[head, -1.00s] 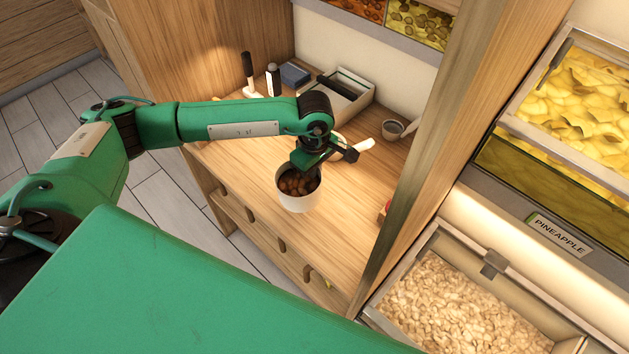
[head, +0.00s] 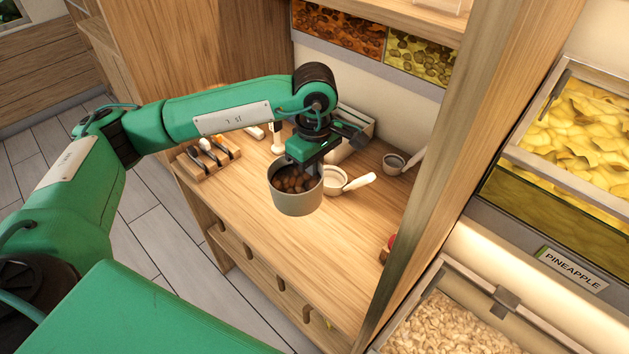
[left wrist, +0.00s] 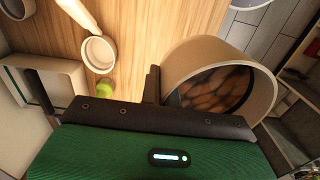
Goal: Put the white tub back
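The white tub (head: 298,203), pale grey in this light and filled with brown nut-like pieces, appears held above the wooden counter in the head view. My left gripper (head: 303,168) reaches down to its far rim and appears shut on the tub's wall. In the left wrist view the tub (left wrist: 225,55) is tilted in the picture, with its open mouth showing the brown pieces. A dark finger of my left gripper (left wrist: 157,86) lies against its wall; the other finger is mostly hidden. My right gripper is not in view.
A white-handled scoop or small pan (head: 337,183) lies just right of the tub. A wooden upright (head: 440,170) bounds the right. The front counter is clear.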

